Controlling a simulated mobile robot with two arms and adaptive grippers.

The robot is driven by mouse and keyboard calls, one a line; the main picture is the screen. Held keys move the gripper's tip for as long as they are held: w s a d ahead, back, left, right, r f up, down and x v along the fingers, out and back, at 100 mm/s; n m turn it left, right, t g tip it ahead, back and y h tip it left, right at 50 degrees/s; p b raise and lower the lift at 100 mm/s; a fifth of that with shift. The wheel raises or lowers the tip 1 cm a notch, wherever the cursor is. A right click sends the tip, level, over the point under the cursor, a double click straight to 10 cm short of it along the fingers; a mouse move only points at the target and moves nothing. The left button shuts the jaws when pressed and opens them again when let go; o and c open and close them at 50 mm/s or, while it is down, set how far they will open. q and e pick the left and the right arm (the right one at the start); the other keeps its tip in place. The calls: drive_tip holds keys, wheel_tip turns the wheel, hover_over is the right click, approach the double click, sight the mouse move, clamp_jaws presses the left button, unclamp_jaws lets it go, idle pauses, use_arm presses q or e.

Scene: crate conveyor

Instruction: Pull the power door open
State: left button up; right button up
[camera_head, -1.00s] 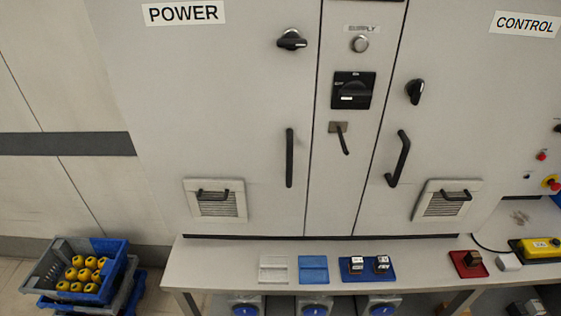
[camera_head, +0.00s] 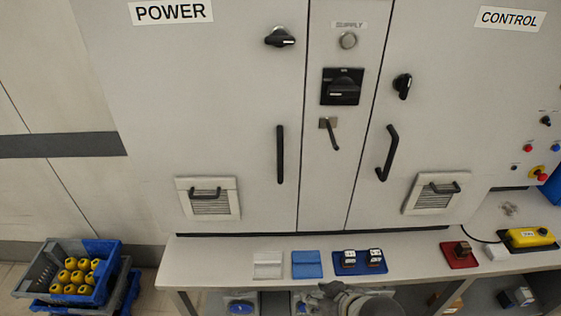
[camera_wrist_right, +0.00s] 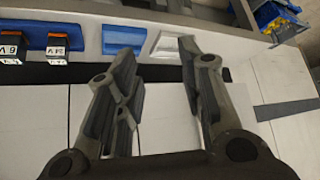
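The power door (camera_head: 215,110) is the pale grey cabinet door at the left, under the POWER label, and it looks shut. Its black vertical bar handle (camera_head: 280,155) is near its right edge. Its black knob (camera_head: 280,37) above points sideways. My right gripper (camera_head: 335,293) shows at the bottom of the head view, in front of the bench edge and well below the handle. In the right wrist view its two fingers (camera_wrist_right: 157,62) are spread apart with nothing between them. My left gripper is not in view.
A bench (camera_head: 215,250) runs below the doors, holding a white tray (camera_head: 268,264), a blue tray (camera_head: 306,264), a blue holder with two blocks (camera_head: 361,268) and a red holder (camera_head: 470,259). Crates with yellow items (camera_head: 100,280) stand at the lower left. The control door (camera_head: 450,110) is at the right.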

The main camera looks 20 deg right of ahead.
drive_tip(key=w+r+n+t+y, duration=0.1)
drive_tip(key=w+r+t, duration=0.2)
drive_tip(key=w+r, duration=0.3)
drive_tip(key=w+r+t+y, duration=0.2)
drive_tip(key=w+r+t, duration=0.15)
drive_tip(key=r, duration=0.55)
drive_tip(key=t, duration=0.4)
approach(282, 164)
drive_tip(key=shift+g+y, duration=0.25)
drive_tip(key=shift+y, duration=0.15)
drive_tip(key=p+x, duration=0.1)
drive_tip(key=x, duration=0.2)
drive_tip(key=p+x, duration=0.1)
drive_tip(key=x, duration=0.2)
drive_tip(key=p+x, duration=0.1)
drive_tip(key=x, duration=0.2)
drive_tip(key=shift+w+d+r, duration=0.2)
drive_tip(key=shift+w+d, duration=0.05)
drive_tip(key=shift+w+a+f, duration=0.1)
drive_tip(key=shift+w+a, duration=0.1)
drive_tip(key=shift+w, duration=0.5)
clamp_jaws()
